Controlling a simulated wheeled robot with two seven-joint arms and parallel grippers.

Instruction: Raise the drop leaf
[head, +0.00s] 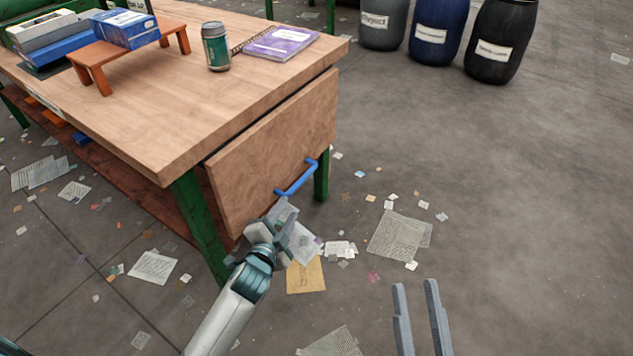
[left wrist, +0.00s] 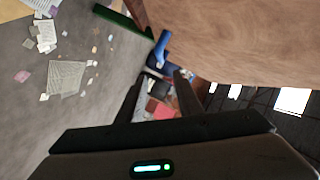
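The drop leaf (head: 265,150) is a wooden panel hanging down from the right end of the workbench (head: 150,120). A blue bar handle (head: 296,178) sits on its outer face near the lower edge. My left gripper (head: 289,220) is just below and in front of the handle, apart from it as far as I can tell. In the left wrist view its two dark fingers are spread, and the blue handle (left wrist: 161,48) shows beyond the fingertips. The leaf's wood (left wrist: 230,40) fills the upper right there. My right gripper (head: 418,287) is open and empty over the floor.
On the bench top are a green can (head: 216,47), a purple notebook (head: 282,42) and a small wooden stand (head: 105,55) with a blue box (head: 126,28). Green legs (head: 200,222) support the bench. Barrels stand at the back right. Papers litter the otherwise open floor.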

